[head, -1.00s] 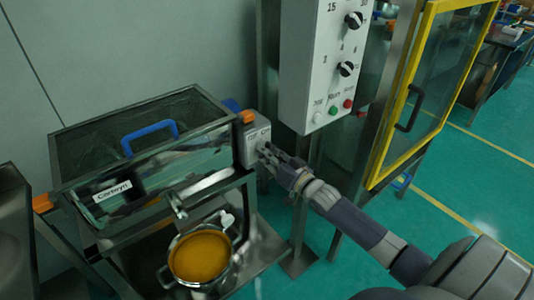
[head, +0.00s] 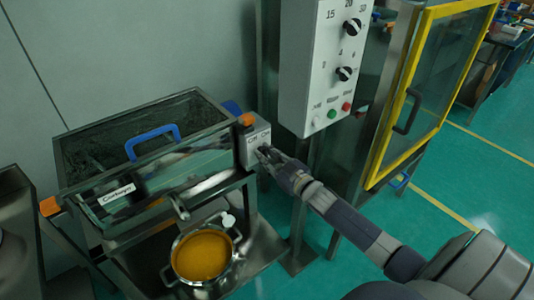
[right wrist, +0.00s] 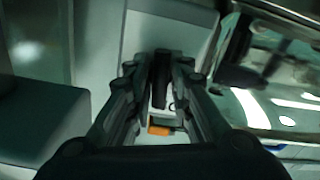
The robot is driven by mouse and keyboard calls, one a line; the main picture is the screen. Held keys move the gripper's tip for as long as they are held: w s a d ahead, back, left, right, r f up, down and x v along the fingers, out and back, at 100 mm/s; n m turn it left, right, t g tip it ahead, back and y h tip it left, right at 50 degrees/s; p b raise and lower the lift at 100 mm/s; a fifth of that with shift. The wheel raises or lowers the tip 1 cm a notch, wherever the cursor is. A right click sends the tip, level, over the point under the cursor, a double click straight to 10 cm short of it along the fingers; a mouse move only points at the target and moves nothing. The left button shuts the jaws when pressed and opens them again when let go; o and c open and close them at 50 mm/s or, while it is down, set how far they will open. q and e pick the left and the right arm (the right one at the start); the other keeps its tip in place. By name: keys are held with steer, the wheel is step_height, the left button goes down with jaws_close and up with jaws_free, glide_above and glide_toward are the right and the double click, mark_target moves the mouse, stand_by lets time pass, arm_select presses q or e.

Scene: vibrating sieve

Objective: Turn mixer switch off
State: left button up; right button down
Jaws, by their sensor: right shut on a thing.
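The mixer switch is on a small grey box (head: 256,138) at the right end of the glass-walled sieve mixer (head: 150,152). The box face carries an off/on label. My right gripper (head: 265,153) is at the front of this box, with its fingers closed together around the switch. In the right wrist view the dark switch knob (right wrist: 161,72) stands between the two fingers (right wrist: 160,92), against the pale box face. The fingers hide most of the knob in the head view, so its setting cannot be read. My left gripper is not in view.
A white control panel (head: 322,75) with knobs and buttons hangs above and to the right of my right gripper. A yellow-framed glass door (head: 428,90) stands open at right. A pot of orange material (head: 202,256) sits below the mixer.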

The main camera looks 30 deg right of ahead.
steer(key=shift+n, duration=2.2)
steer(key=c, duration=1.4)
jaws_free()
steer(key=shift+s, duration=0.3)
steer(key=s, duration=0.7)
steer(key=s+d, duration=0.1)
steer(key=s, duration=0.3)
steer(key=shift+s+r, duration=0.15)
steer(key=shift+s, duration=0.05)
